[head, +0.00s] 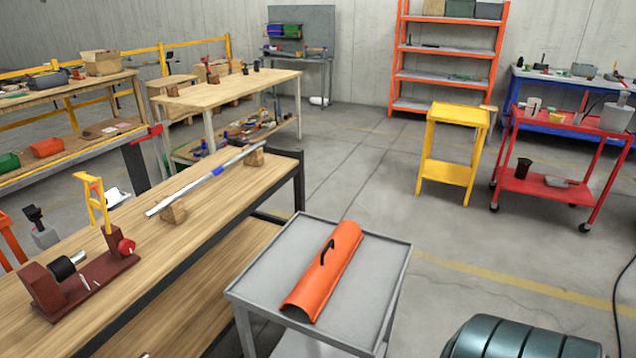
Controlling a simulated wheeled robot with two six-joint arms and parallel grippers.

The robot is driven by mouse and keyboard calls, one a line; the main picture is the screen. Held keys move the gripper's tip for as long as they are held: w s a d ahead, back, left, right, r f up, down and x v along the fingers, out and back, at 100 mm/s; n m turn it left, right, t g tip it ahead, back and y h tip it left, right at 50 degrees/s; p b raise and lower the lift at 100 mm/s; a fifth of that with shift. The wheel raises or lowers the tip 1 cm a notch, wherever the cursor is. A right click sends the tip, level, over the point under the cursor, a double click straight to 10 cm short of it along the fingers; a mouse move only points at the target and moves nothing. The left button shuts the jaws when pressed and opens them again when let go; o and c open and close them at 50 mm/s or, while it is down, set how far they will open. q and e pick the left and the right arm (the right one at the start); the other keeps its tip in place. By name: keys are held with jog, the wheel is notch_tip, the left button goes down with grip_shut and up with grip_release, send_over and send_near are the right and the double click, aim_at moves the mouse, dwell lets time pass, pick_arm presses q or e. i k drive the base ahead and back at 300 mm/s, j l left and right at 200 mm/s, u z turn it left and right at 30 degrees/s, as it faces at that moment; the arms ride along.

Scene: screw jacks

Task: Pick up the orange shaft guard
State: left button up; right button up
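The orange shaft guard (322,280) is a long, curved half-shell cover with a black handle (326,252) on its upper side. It lies lengthwise on a grey metal cart (264,268) in the lower middle of the head view, with bare tray around it. Neither of my grippers shows in this view.
Left of the cart stands a wooden workbench (225,205) bearing a long metal shaft (205,180) on wooden blocks and a dark red fixture (85,285). A dark green ribbed motor-like body (520,340) is at bottom right. Open floor lies behind the cart, before a yellow stand (447,172).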

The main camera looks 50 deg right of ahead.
aim_at(313, 289)
jog(key=z, duration=1.6)
jog(key=k, duration=0.85)
jog(key=k+u, duration=0.15)
jog(key=u, duration=0.35)
jog(key=k+u, duration=0.1)
jog(key=u, duration=0.4)
jog(key=k+j+u, duration=0.15)
jog(key=u, duration=0.3)
jog(key=i+l+u, duration=0.1)
jog(key=l+u, duration=1.3)
jog(key=k+l, duration=0.15)
jog(key=l, duration=0.3)
jog(key=k+l, duration=0.1)
jog(key=l, duration=0.3)
jog(key=k+l, duration=0.15)
jog(key=l, duration=0.3)
jog(key=k+l, duration=0.1)
jog(key=l, duration=0.35)
jog(key=k+l, duration=0.15)
jog(key=l, duration=0.25)
jog(key=k+l, duration=0.1)
jog(key=l, duration=0.35)
